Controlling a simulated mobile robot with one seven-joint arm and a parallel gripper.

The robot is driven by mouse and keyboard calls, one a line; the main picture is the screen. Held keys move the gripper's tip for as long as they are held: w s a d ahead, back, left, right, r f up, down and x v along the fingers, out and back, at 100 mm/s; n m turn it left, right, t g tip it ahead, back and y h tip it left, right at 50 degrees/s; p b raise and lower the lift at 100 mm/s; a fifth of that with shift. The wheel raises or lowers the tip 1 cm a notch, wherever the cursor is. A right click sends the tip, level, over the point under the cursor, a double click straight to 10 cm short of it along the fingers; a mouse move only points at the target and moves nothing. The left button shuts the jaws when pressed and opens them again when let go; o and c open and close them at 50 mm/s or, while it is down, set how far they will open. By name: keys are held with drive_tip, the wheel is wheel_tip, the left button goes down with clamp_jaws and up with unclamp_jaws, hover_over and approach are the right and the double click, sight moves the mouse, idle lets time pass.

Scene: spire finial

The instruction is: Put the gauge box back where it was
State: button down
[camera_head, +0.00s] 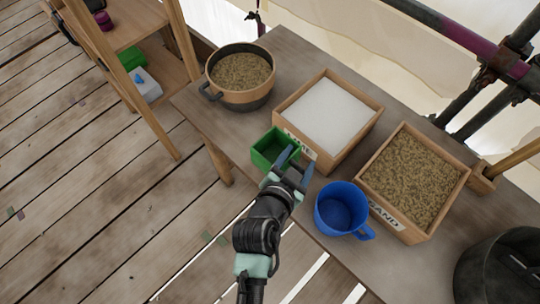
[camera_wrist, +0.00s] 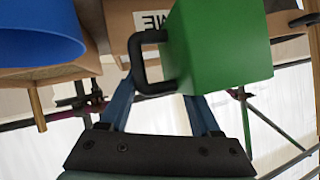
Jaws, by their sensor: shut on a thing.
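The gauge box (camera_head: 262,160) is a small green open-topped box. In the head view it is upright at the table's front edge, just left of the box labelled LIME. My gripper (camera_head: 294,168) reaches up from below to its near right side. In the wrist view the green box (camera_wrist: 215,45) fills the upper right, with a black loop handle (camera_wrist: 140,62) on its side. My gripper's blue fingers (camera_wrist: 160,95) are shut on that handle. I cannot tell whether the box rests on the table or is just above it.
On the table (camera_head: 215,125) stand a pot of grainy material (camera_head: 241,99), the white-filled LIME box (camera_head: 362,125), a SAND box (camera_head: 455,195) and a blue mug (camera_head: 335,225) close right of my gripper. A dark bucket (camera_head: 485,270) is at lower right. Wooden shelves (camera_head: 130,25) stand at upper left.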

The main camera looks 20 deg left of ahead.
drive_tip(key=w+a+b, duration=0.1)
drive_tip(key=a, duration=0.1)
drive_tip(key=w+a+f+b, duration=0.1)
drive_tip(key=w, duration=0.1)
drive_tip(key=shift+w+a, duration=0.1)
drive_tip(key=shift+a, duration=0.3)
wheel_tip(320, 180, down, 10)
drive_tip(key=shift+r+b, duration=0.2)
drive_tip(key=shift+b, duration=0.55)
drive_tip(key=shift+f, duration=0.1)
drive_tip(key=shift+c, duration=0.5)
unclamp_jaws()
drive_tip(key=v, duration=1.2)
drive_tip(key=shift+a+b, duration=0.15)
drive_tip(key=shift+b, duration=0.3)
